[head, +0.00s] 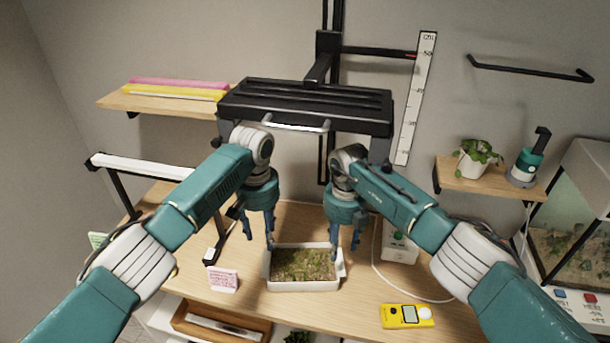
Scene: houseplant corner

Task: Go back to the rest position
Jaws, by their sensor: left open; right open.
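My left gripper (257,228) is open and points down at the left rear corner of a white tray (293,286) filled with brown-green material. My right gripper (345,245) is open and points down at the tray's right rear side. The tray stands on the wooden table (300,220). Nothing shows between the fingers of either gripper. I cannot tell whether the fingertips touch the tray's ends.
A black rack (305,104) hangs above the grippers. A yellow meter (407,316) lies at front right and a pink card (223,280) stands left of the tray. A white cable (385,280) runs on the right. A glass tank (575,225) stands far right.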

